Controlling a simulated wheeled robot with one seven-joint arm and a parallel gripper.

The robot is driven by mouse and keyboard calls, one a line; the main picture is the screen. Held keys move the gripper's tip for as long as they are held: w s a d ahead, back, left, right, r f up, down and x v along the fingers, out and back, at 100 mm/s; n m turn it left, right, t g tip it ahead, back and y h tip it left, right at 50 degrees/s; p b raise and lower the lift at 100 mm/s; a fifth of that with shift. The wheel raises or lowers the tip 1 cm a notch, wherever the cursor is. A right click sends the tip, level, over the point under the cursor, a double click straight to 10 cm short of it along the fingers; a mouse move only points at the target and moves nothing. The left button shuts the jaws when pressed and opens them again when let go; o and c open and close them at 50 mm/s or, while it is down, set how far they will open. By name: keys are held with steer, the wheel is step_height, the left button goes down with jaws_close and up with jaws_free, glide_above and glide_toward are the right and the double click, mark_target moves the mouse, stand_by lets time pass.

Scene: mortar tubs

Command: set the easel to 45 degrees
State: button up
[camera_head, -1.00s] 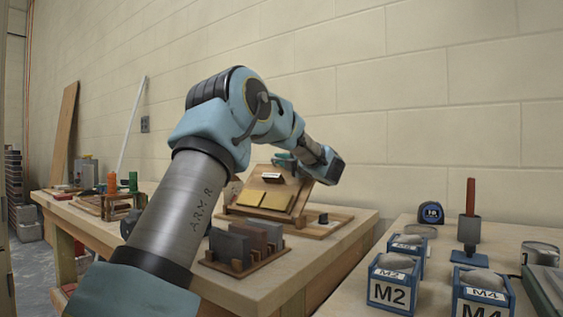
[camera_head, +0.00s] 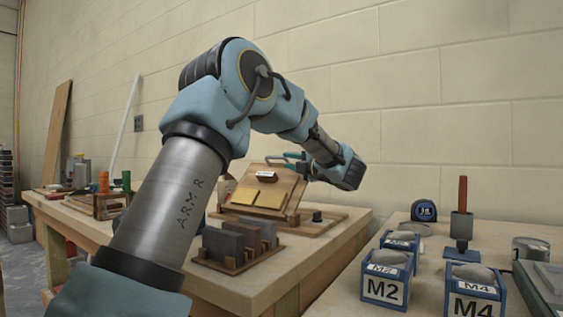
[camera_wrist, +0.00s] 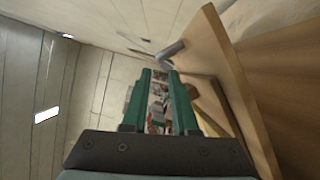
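The easel is a tilted wooden board (camera_head: 285,203) on a wooden base (camera_head: 318,222) on the bench, with yellow pieces and a white label on its face. Its angle cannot be read. My gripper (camera_head: 288,156) is at the upper edge of the board, partly hidden behind it. In the wrist view, the two green fingers of my gripper (camera_wrist: 159,75) stand apart with nothing seen held between them. The board (camera_wrist: 222,75) runs close along their right side. A grey rod (camera_wrist: 171,50) lies just beyond the fingertips; whether it touches them cannot be told.
A rack of grey slabs (camera_head: 232,243) stands in front of the easel. Blue tubs marked M2 (camera_head: 384,290) and M4 (camera_head: 473,308), a tape measure (camera_head: 424,210) and a red-handled tool (camera_head: 461,222) stand on the right bench. The block wall (camera_head: 440,110) rises behind.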

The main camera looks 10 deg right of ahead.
steer(key=shift+v, duration=1.2)
